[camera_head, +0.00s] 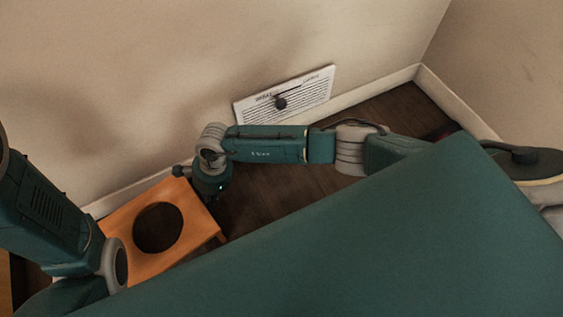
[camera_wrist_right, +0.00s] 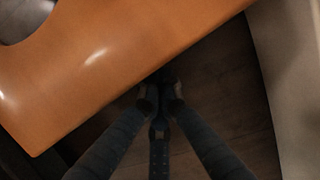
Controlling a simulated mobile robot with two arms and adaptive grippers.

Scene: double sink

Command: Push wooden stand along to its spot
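The wooden stand (camera_head: 205,229) is an orange board with a large round hole, on the dark floor near the wall at the lower left of the head view. It also fills the upper left of the right wrist view (camera_wrist_right: 110,65). My right gripper (camera_head: 190,180) points down by the stand's upper right edge; my wrist hides part of it. In the right wrist view its fingertips (camera_wrist_right: 161,96) are a little apart with nothing between them, close to the stand's edge. I cannot tell whether they touch it. My left arm comes in at the left, its gripper out of sight.
A pale baseboard (camera_head: 365,93) runs along the walls. Bare dark floor (camera_head: 262,195) lies right of the stand. My teal body covers the lower right.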

